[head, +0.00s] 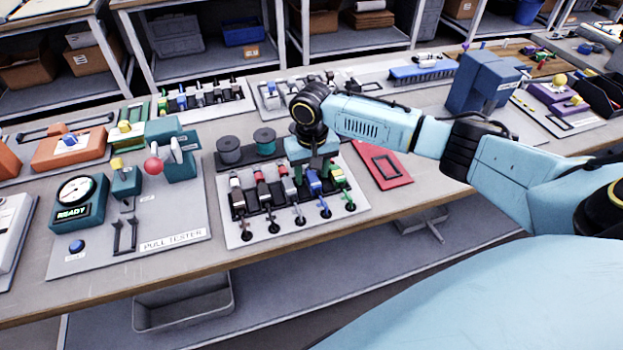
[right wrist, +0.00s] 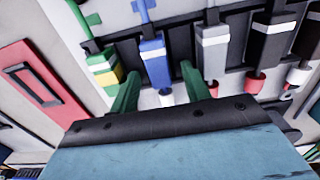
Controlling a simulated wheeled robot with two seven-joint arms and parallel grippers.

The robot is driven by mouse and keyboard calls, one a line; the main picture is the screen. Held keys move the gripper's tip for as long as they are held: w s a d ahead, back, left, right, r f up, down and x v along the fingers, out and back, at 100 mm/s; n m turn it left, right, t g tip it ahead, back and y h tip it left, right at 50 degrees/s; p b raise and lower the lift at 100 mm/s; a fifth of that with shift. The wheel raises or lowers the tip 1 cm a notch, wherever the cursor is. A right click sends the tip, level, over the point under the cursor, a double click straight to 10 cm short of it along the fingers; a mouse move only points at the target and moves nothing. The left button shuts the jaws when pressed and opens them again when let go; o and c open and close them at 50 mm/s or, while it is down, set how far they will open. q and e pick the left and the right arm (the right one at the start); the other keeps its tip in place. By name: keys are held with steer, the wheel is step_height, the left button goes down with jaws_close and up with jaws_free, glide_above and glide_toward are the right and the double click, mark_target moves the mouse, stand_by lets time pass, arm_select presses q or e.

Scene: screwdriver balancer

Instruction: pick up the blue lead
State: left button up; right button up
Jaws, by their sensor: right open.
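The blue lead (head: 313,181) sits in a black rack (head: 262,212) on a white board, between a grey lead (head: 288,187) and a green lead (head: 338,176). In the right wrist view the blue lead (right wrist: 155,62) has a white band and lies between the fingers. My right gripper (head: 318,166) is above the far end of the blue lead. It also shows in the right wrist view (right wrist: 158,74), open, with one finger on each side of the blue lead. Whether either finger touches it cannot be told. My left gripper is not in view.
A red frame (head: 383,166) lies to the right. Two spools (head: 230,150) stand behind. The pull tester (head: 135,225) is on the left, and a blue-grey block (head: 482,82) is at the right.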

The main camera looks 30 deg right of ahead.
steer(key=shift+c, duration=0.2)
steer(key=c, duration=1)
